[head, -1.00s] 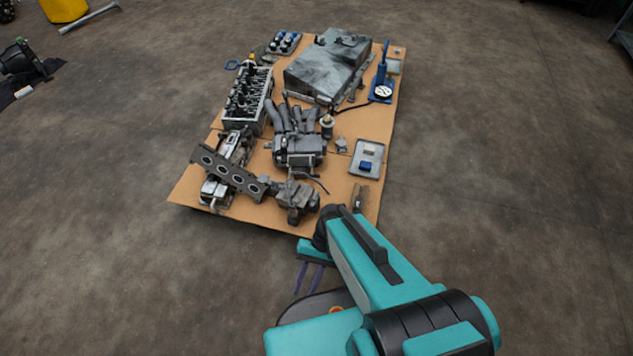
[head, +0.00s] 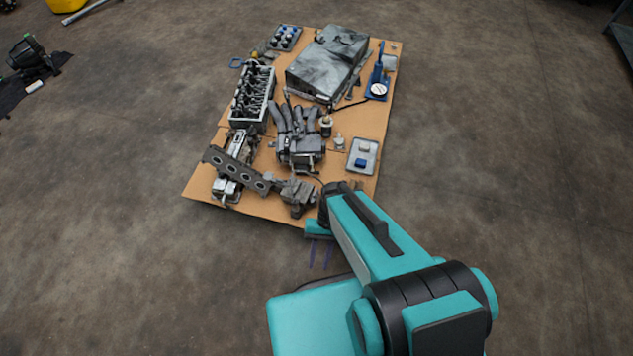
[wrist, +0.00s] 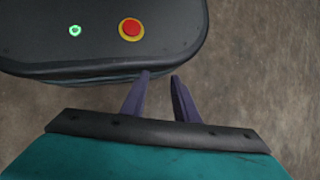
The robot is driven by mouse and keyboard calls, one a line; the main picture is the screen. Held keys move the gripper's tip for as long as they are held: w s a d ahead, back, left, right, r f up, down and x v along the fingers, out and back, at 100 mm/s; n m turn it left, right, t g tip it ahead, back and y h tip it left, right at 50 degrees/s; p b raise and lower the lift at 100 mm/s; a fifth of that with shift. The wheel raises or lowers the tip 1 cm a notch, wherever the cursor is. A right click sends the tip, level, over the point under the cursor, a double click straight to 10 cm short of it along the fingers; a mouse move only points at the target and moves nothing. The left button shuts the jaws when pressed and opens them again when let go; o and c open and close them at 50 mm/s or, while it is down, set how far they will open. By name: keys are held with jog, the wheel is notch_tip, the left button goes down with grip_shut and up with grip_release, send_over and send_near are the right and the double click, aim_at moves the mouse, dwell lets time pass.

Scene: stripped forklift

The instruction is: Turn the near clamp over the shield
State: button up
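I cannot make out a clamp or a shield for certain in either view. Stripped engine parts lie on a cardboard sheet (head: 225,205) in the head view; whether the clamp or shield is among them is unclear. My gripper (head: 320,268) points down just off the sheet's near edge, with its purple fingers over bare floor. The wrist view shows the two fingers (wrist: 160,77) apart with nothing between them. Below them are floor and a dark panel of my own base.
The sheet holds a large grey box-like part (head: 326,65), a cylinder head (head: 252,97), an engine block (head: 301,150), a plate with round holes (head: 238,172), a blue gauge tool (head: 378,85) and a small tray (head: 362,155). Concrete floor (head: 500,180) to the right is clear.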

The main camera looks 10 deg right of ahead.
jog(key=s+d+r+n+h+p, duration=0.1)
jog(key=d+r+p, duration=0.2)
jog(key=r+p, duration=0.8)
jog(key=s+d+r+n+h+p, duration=0.1)
jog(key=d+r+h+p, duration=0.1)
jog(key=r+p, duration=0.9)
jog(key=d+p, duration=0.1)
jog(key=p, duration=0.2)
jog(key=shift+d+r+n+h, duration=0.2)
jog(key=shift+d+n+h, duration=0.1)
jog(key=shift+d, duration=0.05)
